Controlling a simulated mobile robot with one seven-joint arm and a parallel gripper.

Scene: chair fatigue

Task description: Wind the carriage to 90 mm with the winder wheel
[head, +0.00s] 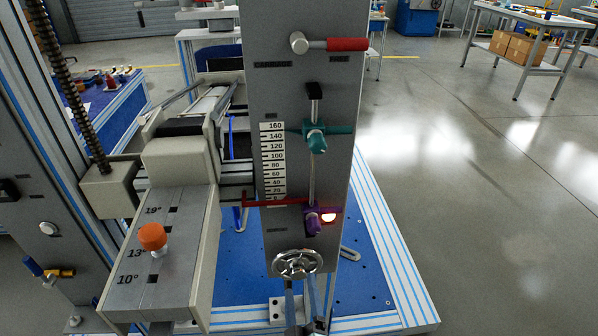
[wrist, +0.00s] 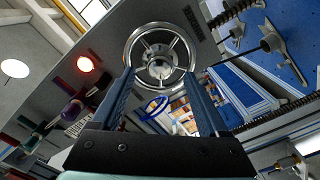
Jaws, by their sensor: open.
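The winder wheel (head: 296,263) is a chrome handwheel with spokes low on the grey panel; in the wrist view (wrist: 158,54) it fills the upper middle. My gripper (head: 303,283) is just below and in front of it. In the wrist view its two blue fingers (wrist: 160,74) are apart, their tips at the wheel's lower rim, one on each side. I cannot tell whether they touch it. The scale (head: 273,160) runs to 160. A red pointer bar (head: 275,203) lies at its bottom, near 0. I cannot make out which part is the carriage.
On the panel are a teal knob (head: 316,140), a purple knob (head: 312,222) beside a lit red lamp (head: 329,216), and a red-handled lever (head: 345,45). A sloped box with an orange knob (head: 152,236) stands left.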

